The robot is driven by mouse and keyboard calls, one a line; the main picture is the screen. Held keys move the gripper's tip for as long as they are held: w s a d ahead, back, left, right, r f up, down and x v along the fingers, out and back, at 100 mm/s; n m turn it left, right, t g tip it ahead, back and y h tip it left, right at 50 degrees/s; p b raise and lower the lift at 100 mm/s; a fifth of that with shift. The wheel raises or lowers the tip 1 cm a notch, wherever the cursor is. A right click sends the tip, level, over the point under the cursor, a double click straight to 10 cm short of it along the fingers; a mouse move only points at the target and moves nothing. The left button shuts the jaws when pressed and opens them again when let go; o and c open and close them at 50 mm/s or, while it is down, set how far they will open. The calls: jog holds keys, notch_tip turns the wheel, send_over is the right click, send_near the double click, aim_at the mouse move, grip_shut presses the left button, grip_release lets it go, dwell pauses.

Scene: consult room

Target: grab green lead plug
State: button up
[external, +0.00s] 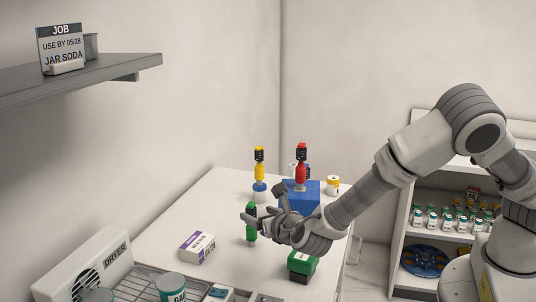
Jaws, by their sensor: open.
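The green lead plug (251,232) stands upright on the white table (200,222), near the table's middle. My gripper (252,219) reaches in from the right, with its open fingers level with the upper part of the green plug. In this single view I cannot tell whether the plug is between the fingers or just beside them, or whether they touch it. The fingers hide part of the plug.
A yellow plug (259,168) and a red plug (300,170) stand behind, the red one at a blue block (311,188). A purple-white box (197,247) lies left, a green-black block (302,263) in front. A dryer (104,265) and rack are at front left.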

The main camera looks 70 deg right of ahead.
aim_at(251, 209)
jog(key=x, duration=0.5)
jog(key=shift+d+f, duration=0.1)
jog(key=shift+d, duration=0.1)
jog(key=x, duration=0.5)
jog(key=shift+d+f+p, duration=0.35)
jog(key=shift+d+p, duration=0.05)
grip_shut()
